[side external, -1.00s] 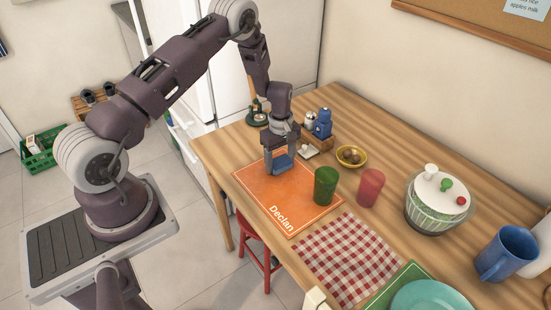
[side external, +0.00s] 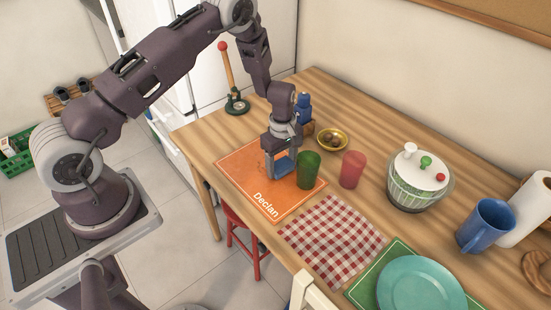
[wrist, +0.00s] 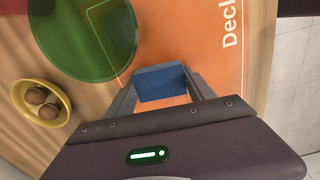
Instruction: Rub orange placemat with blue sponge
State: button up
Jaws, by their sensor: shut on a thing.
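The orange placemat (side external: 238,165) lies flat on the wooden table, with the name "Declan" in white along its near edge. It also shows in the wrist view (wrist: 190,40). My gripper (side external: 280,172) points down over the placemat and is shut on the blue sponge (side external: 284,163). In the wrist view the sponge (wrist: 160,82) sits between the two fingers. The sponge is low over the mat; I cannot tell for certain whether it touches.
A green cup (side external: 308,170) stands close right of my gripper, at the mat's edge. A red cup (side external: 352,169), a yellow bowl (side external: 333,139) and a blue bottle (side external: 304,108) stand nearby. A checked cloth (side external: 333,240) lies right of the mat.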

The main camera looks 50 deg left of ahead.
jog(key=shift+d+r, duration=0.1)
jog(key=shift+d, duration=0.4)
jog(key=shift+r, duration=3.9)
jog(key=a, duration=1.3)
send_near(231, 136)
jog(key=shift+n, duration=0.4)
notch_tip(231, 136, down, 6)
jog(key=shift+a, duration=0.15)
jog(key=shift+f, duration=0.3)
